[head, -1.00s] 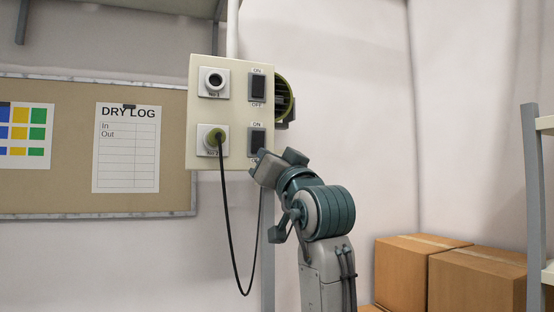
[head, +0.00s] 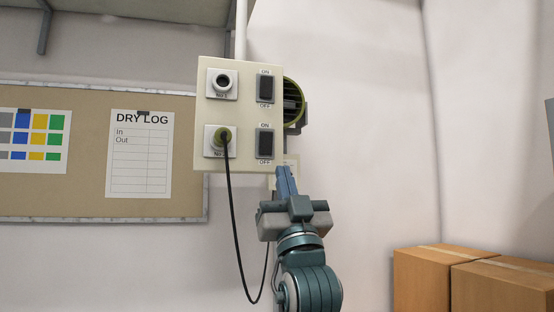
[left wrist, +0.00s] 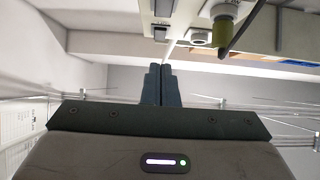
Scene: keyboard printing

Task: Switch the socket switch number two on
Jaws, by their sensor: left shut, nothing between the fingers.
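The cream socket panel (head: 246,120) is on the wall in the head view. Its lower right rocker switch, number two (head: 265,144), is dark, with ON above and OFF below; its tilt is too small to read. Beside it on the left, socket number two holds an olive plug (head: 223,137) with a black cable. My left gripper (head: 283,171) points up, fingers shut and empty, its tips just below the panel's lower right corner. In the left wrist view the shut fingers (left wrist: 161,68) point towards the panel (left wrist: 262,30), below two dark switches. The right gripper is not in view.
Above are the other switch (head: 265,89) and an empty socket (head: 222,82). A green round fixture (head: 293,101) sticks out behind the panel's right edge. The cable (head: 233,235) hangs left of my gripper. Cardboard boxes (head: 430,281) stand lower right. The wall right of the panel is clear.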

